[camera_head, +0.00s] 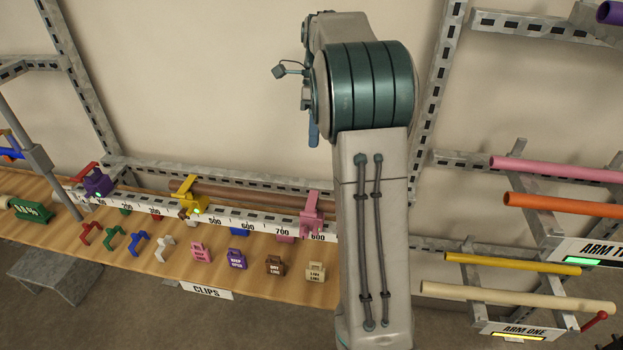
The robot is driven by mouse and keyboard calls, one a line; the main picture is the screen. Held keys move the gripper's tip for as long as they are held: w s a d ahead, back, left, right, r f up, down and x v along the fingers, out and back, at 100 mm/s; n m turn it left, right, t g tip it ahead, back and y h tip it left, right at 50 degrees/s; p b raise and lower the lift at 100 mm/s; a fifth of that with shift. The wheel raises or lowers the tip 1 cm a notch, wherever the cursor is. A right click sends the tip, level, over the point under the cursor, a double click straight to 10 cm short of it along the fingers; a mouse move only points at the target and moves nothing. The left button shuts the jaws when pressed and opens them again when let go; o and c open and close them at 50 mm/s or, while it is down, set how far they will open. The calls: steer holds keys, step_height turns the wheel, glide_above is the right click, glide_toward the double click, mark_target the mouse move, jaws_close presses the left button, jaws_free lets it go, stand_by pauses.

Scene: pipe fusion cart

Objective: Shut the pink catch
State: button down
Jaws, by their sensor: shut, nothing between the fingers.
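The pink catch (312,212) sits on the white numbered rail (262,224), close to the 700 and 800 marks. It stands above the rail's top edge, just left of my arm. Whether its lever is open or shut is too small to tell. My gripper (313,133) shows only in part, high up at the left side of my arm's big teal-banded joint, with a bluish tip pointing down. It is shut and empty, well above the pink catch and apart from it. The rest of it is hidden behind the joint.
A yellow catch (191,203) and a purple catch (97,183) sit further left on the rail. Several clips and tags, such as a brown tag (274,266), lie on the wooden bench (110,262). Pipe racks with a pink pipe (550,170) stand at right.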

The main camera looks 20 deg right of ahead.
steer(key=p, duration=0.2)
glide_above(312, 204)
step_height(312, 204, down, 10)
steer(key=shift+a+f, duration=0.1)
steer(key=shift+f, duration=0.1)
steer(key=shift+f+b, duration=0.1)
steer(key=shift+b, duration=0.3)
